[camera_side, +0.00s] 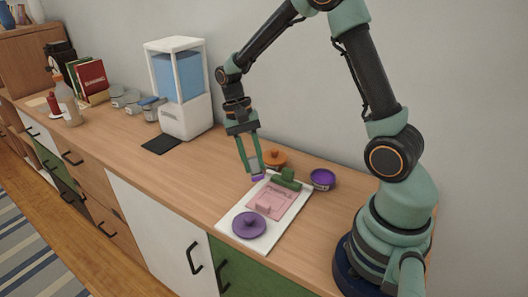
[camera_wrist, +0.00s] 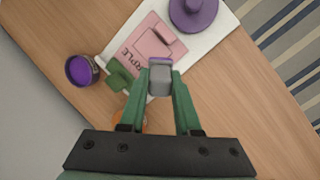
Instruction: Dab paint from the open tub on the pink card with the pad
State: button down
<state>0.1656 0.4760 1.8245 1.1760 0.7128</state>
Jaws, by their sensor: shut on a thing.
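My gripper (camera_side: 252,172) is shut on a small grey pad (camera_wrist: 160,79) with a purple end (camera_side: 257,178). It holds the pad beside the clip end of a white board (camera_side: 233,212); the height is hard to tell. A pink card (camera_side: 277,196) lies on the board under a green clip (camera_side: 287,178). In the wrist view the card (camera_wrist: 145,50) shows dark lettering, partly readable as "PURPLE", and a raised pink piece (camera_wrist: 161,34). The open tub (camera_side: 322,179) of purple paint stands right of the board; it also shows in the wrist view (camera_wrist: 80,70).
A purple knobbed lid (camera_side: 249,224) lies on the board's near end. An orange tub (camera_side: 275,157) stands behind the clip, close to my gripper. A blue-filled dispenser (camera_side: 180,88), black mat (camera_side: 161,144), jars, bottles and books stand farther left. The counter left of the board is clear.

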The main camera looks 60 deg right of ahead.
aim_at(258, 178)
jog(key=shift+f, duration=2)
jog(key=shift+x, duration=0.85)
jog(key=shift+s, duration=3.7)
jog(key=shift+w+f, duration=0.1)
jog(key=shift+w, duration=3.9)
jog(key=shift+s+d, duration=0.15)
jog(key=shift+s, duration=3.85)
jog(key=shift+w, duration=4)
jog(key=shift+r, duration=4.15)
